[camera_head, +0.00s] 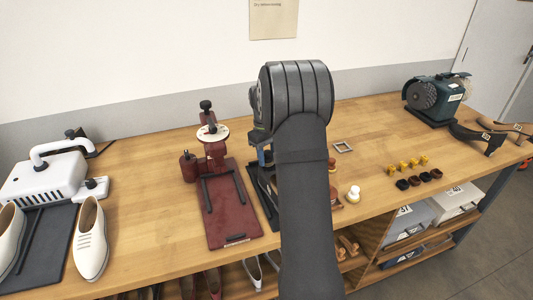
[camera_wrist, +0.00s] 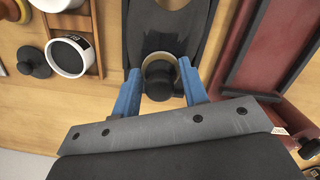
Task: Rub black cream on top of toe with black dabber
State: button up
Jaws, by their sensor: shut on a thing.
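My gripper (camera_wrist: 160,82) has its blue fingers shut on a black round-knobbed thing with a tan rim (camera_wrist: 159,77), which looks like the black dabber. It is over or against a dark, glossy surface (camera_wrist: 180,32) on a black stand; whether this is a shoe toe, and whether they touch, I cannot tell. An open white pot of black cream (camera_wrist: 69,54) stands to the left in the wrist view. In the head view my gripper (camera_head: 264,156) is mostly hidden by my own arm.
A black knobbed disc (camera_wrist: 35,62) lies left of the pot. A burgundy stand (camera_head: 230,222) is beside the black one. A white shoe (camera_head: 91,240) is at the left. A grinder (camera_head: 437,97) stands far right. Bench behind the stands is clear.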

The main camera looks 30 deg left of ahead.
jog(key=shift+s+d, duration=0.6)
jog(key=shift+d, duration=0.05)
notch_tip(320, 180, up, 8)
jog(key=shift+d, duration=0.1)
dwell(0.6)
